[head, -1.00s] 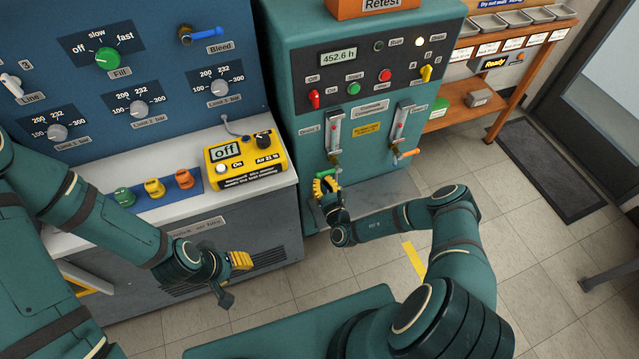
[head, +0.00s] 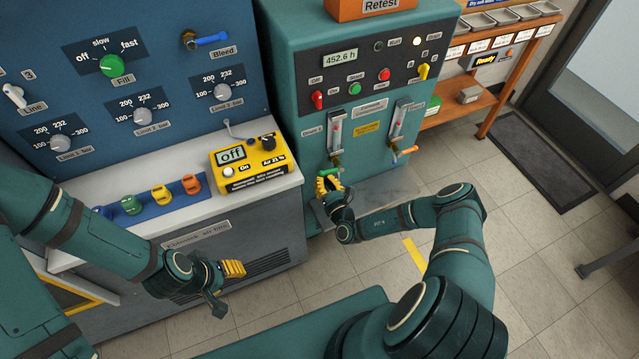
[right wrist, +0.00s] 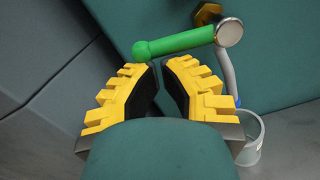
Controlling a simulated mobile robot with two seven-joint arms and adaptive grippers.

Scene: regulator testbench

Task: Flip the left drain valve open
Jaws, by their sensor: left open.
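The left drain valve has a green lever (head: 328,173) below the left flow tube on the teal cabinet. In the right wrist view the green lever (right wrist: 180,41) lies nearly crosswise, its free end to the left and its silver pivot to the right. My right gripper (head: 328,185) is just below the lever. In the right wrist view its yellow fingertips (right wrist: 160,66) have a narrow empty gap between them, and the lever is beyond the tips, not between them. My left gripper (head: 233,269) is open and empty, in front of the grey bench, far from the valve.
A similar valve with an orange lever (head: 405,151) is to the right under the other flow tube. A metal tray (head: 385,195) juts out below the valves. A clear cup (right wrist: 250,140) stands under the spout. A yellow analyser (head: 248,165) is on the bench to the left.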

